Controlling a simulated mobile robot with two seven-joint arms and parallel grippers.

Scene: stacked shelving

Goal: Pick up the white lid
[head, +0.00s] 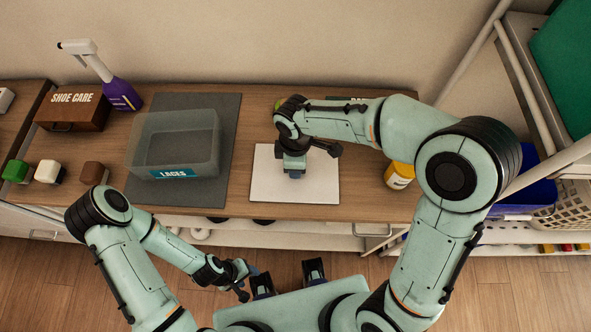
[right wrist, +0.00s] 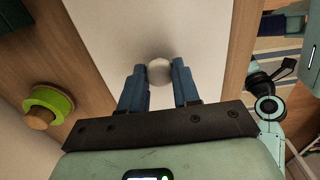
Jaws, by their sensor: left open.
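The white lid (head: 265,185) is a flat square panel lying on the wooden counter in the head view. In the right wrist view the lid (right wrist: 150,22) shows a round pale knob (right wrist: 158,72). My right gripper (head: 294,173) points down over the middle of the lid. In the right wrist view its blue fingertips (right wrist: 159,70) stand on both sides of the knob, which fills the gap between them. The right wrist and fingers hide the knob in the head view. My left gripper (head: 250,283) is open and empty, low in front of the counter.
A clear bin marked LACES (head: 178,140) stands on a dark mat (head: 222,130) left of the lid. A yellow bottle (head: 399,175) stands right of the lid.

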